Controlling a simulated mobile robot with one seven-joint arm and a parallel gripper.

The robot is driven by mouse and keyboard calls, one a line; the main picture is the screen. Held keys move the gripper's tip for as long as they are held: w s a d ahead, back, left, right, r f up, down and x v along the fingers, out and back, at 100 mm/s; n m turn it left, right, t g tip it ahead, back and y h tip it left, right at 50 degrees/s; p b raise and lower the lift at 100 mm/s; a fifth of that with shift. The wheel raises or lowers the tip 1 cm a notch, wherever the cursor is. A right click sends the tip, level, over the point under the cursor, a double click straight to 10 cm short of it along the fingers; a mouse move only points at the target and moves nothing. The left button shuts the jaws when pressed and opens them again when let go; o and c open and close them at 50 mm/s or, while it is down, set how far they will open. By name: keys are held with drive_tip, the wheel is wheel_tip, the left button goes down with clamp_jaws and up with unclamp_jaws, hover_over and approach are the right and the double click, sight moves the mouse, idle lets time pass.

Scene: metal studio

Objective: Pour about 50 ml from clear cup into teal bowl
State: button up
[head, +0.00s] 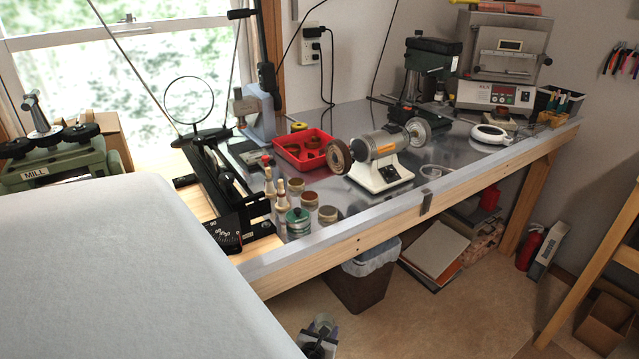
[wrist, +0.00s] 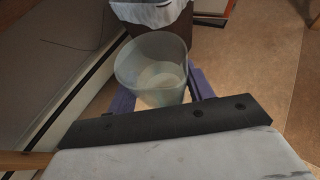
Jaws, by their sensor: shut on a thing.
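The clear cup (wrist: 150,68) is between the purple fingers of my gripper (wrist: 162,92) in the wrist view. My gripper is shut on it. Its rim and inside show from above, with a pale round patch at the bottom; I cannot tell how much liquid it holds. In the head view, my gripper (head: 319,343) is at the bottom edge, and the cup (head: 325,321) shows only small there. They are over the floor, in front of the workbench and right of the pale surface. I see no teal bowl in either view.
A pale-topped surface (head: 110,270) fills the lower left. The metal workbench (head: 350,205) carries a grinder (head: 380,160), a red tray (head: 302,150) and several jars. A lined waste bin (head: 365,275) stands below its front edge. Open floor (head: 440,325) lies to the right.

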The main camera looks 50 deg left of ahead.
drive_tip(key=s+a+f+n+g+y+b, duration=0.1)
drive_tip(key=s+a+f+n+g+y, duration=0.25)
drive_tip(key=s+f, duration=0.3)
drive_tip(key=s+a+f+n+g+y+b, duration=0.1)
drive_tip(key=s+a+f+n+g+y, duration=0.1)
drive_tip(key=s+f+n+g, duration=0.45)
drive_tip(key=shift+n+g, duration=0.4)
drive_tip(key=shift+s+d+f+b, duration=0.1)
drive_tip(key=shift+s+d+f, duration=0.25)
drive_tip(key=shift+f, duration=0.4)
drive_tip(key=shift+s+d+f+b, duration=0.1)
drive_tip(key=shift+s+d+f, duration=0.15)
drive_tip(key=shift+s+f, duration=0.35)
drive_tip(key=shift+s+d+f+b, duration=0.1)
drive_tip(key=shift+s+d+f, duration=0.2)
drive_tip(key=shift+f, duration=0.6)
drive_tip(key=shift+w, duration=0.1)
drive_tip(key=shift+d+y, duration=0.15)
drive_tip(key=shift+y, duration=0.1)
